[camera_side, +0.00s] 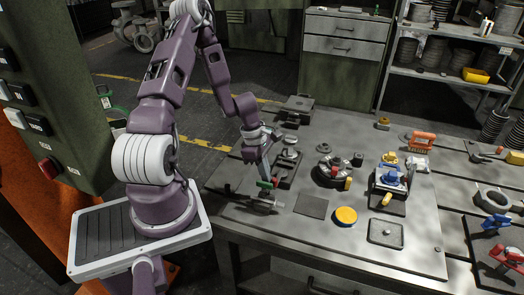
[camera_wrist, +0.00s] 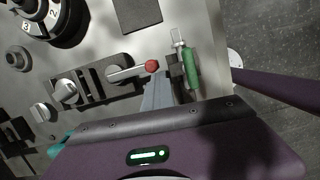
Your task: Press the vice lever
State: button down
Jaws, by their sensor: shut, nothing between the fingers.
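A grey lever with a red ball knob (camera_wrist: 152,66) lies across one end of a dark vice-like fixture (camera_wrist: 95,98) on the bench. In the side view the red knob (camera_side: 275,182) is small and right beside the fingertips. My gripper (camera_side: 267,177) points down at the near end of this fixture. In the wrist view the shut fingers (camera_wrist: 157,88) are empty, with their tips just below the knob. I cannot tell whether they touch it. A clamp with a green handle (camera_wrist: 191,68) stands close to the right of the fingers.
A dark square plate (camera_side: 311,205), a yellow round piece (camera_side: 346,216) and a dark round fixture (camera_side: 332,170) stand to the right on the bench (camera_side: 290,232). A blue-topped fixture (camera_side: 391,178) is further right. The bench's left edge is close to my gripper.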

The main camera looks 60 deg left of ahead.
jog(key=v, duration=0.7)
jog(key=w+d+r+m+t, duration=0.1)
jog(key=d+r+m, duration=1.2)
jog(key=r, duration=0.4)
jog(key=s+d+r+m+t+y, duration=0.1)
jog(key=s+d+r+m, duration=0.3)
jog(key=s+m, duration=0.2)
jog(key=s+d+r+m+t+y, duration=0.1)
jog(key=s+d+r+m, duration=0.3)
jog(key=s+m, duration=0.3)
jog(key=shift+s+d+r+t, duration=0.4)
jog(key=shift+s, duration=0.45)
